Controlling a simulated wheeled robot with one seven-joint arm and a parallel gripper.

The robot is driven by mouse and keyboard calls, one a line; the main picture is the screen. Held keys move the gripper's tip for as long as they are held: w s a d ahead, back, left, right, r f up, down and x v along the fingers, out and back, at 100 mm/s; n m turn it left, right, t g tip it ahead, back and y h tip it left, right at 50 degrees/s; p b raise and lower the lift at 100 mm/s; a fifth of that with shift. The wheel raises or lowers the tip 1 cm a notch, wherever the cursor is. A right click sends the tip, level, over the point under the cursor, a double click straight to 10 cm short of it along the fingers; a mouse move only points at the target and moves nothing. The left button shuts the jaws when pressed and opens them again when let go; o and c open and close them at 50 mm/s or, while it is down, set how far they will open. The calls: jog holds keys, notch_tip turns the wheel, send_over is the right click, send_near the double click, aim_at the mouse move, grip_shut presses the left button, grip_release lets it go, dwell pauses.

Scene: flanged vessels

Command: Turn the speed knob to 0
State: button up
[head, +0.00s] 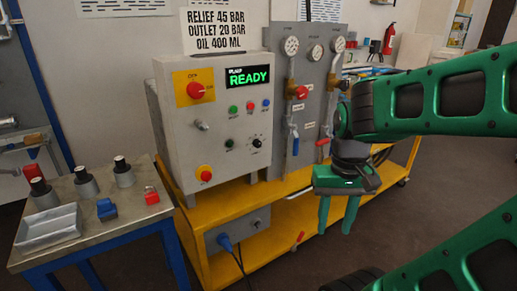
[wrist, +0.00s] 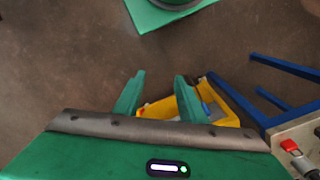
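The grey control box (head: 172,137) stands on a yellow cart. A small black knob with a scale around it (head: 257,142), seemingly the speed knob, is at the lower right of its front panel. Its label and pointer setting are too small to read. A green display (head: 248,76) above reads READY. My gripper (head: 337,212) hangs fingers down in front of the cart, to the right of and below the knob, well apart from it. It is open and empty. The wrist view shows its two green fingers (wrist: 158,95) apart; the knob is not seen there.
A red rotary switch (head: 195,90), several push-buttons and a red emergency stop (head: 204,173) share the panel. Gauges and valve handles are on the grey plate (head: 312,110) to the right. A bench (head: 140,205) with a metal tray (head: 48,232) stands left. Floor before the cart is clear.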

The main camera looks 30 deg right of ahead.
jog(key=shift+o, duration=0.3)
jog(key=shift+s+r, duration=0.15)
jog(key=shift+s, duration=0.3)
jog(key=w+f+m, duration=0.4)
jog(key=w+f, duration=0.9)
jog(key=f, duration=0.1)
jog(key=w+a+f+m+t+y, duration=0.5)
jog(key=w+a+f+m, duration=0.2)
jog(key=w, duration=0.3)
jog(key=m+t+h, duration=0.5)
jog(key=m+t, duration=0.8)
jog(key=m, duration=0.7)
send_near(259, 145)
jog(key=w, duration=0.8)
jog(key=shift+w+f, duration=0.1)
jog(key=shift+w, duration=0.15)
